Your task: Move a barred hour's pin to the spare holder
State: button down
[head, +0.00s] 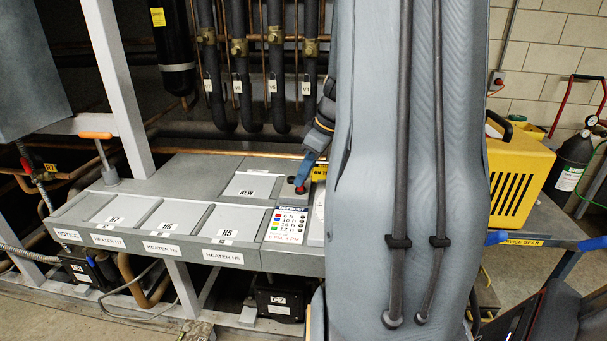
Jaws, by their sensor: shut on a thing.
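My gripper (306,172) shows just left of my big grey arm link, pointing down at the grey console. It is shut on a small red pin (300,189), whose lower end is at or just above a dark spot on the console top; I cannot tell if it is seated. A white card (287,224) lists hours beside red, blue, yellow and green marks; its smaller print is unreadable. A panel marked NEW (250,186) lies left of the gripper. My arm hides the console's right part, and no other pins or spare holder can be made out.
Shallow bays labelled H7 (115,211), H6 (165,215) and H5 (222,222) line the console front. An orange-handled lever (100,150) stands at its left. Pipes with valves (239,48) rise behind. A yellow case (518,175) sits on a cart at right.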

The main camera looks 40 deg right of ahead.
jog(key=shift+f, duration=0.25)
dwell(0.3)
dwell(0.4)
jog(key=c, duration=1.6)
grip_release()
jog(key=shift+b+v, duration=1.05)
jog(key=shift+v, duration=2.9)
